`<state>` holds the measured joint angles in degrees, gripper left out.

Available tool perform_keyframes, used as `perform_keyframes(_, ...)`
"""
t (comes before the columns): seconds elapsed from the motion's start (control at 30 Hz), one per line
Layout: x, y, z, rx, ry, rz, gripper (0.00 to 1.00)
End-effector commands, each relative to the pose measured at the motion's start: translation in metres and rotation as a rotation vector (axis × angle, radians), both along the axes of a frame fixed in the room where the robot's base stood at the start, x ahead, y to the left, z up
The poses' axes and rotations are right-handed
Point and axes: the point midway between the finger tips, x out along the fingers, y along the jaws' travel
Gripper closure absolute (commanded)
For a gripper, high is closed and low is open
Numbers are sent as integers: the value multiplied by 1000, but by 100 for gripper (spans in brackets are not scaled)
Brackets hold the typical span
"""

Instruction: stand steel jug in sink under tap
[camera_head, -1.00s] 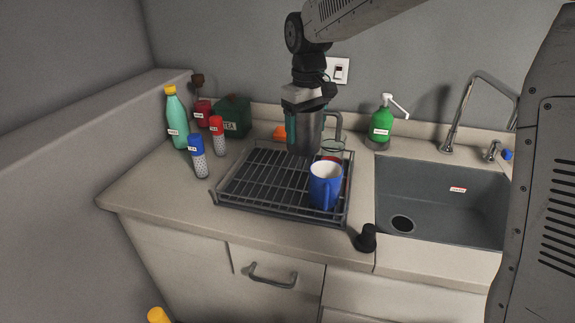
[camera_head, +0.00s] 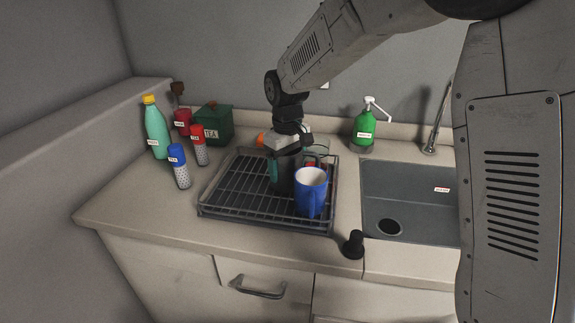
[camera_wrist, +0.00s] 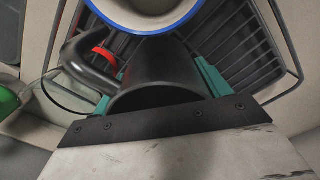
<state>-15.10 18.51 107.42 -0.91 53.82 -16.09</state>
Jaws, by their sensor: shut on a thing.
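The dark grey steel jug (camera_head: 286,180) is low over the drying rack, behind and left of the blue mug. I cannot tell whether its base touches the rack. My gripper (camera_head: 282,160) is shut on the jug, with teal fingers on either side of it. In the wrist view, the jug (camera_wrist: 158,82) sits between the fingers (camera_wrist: 155,95), its looped handle out to the left. The grey sink (camera_head: 408,222) is right of the rack, with a dark drain and a small label. The tap (camera_head: 431,143) stands behind it, its upper part partly hidden by my body.
The blue mug (camera_head: 311,192) stands on the rack (camera_head: 266,216), close by the jug. Its rim (camera_wrist: 170,28) shows in the wrist view. Bottles and canisters stand at left.

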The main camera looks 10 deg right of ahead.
Motion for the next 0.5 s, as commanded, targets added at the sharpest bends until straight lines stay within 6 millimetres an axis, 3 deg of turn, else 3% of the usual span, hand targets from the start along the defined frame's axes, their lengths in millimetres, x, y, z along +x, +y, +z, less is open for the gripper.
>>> perform_keyframes(0.2,0,0,-5,-1,1,0,54)
perform_keyframes(0.23,0,0,-5,-1,1,0,19)
perform_keyframes(0.27,0,0,-5,-1,1,0,15)
perform_keyframes(0.5,0,0,-5,0,0,0,15)
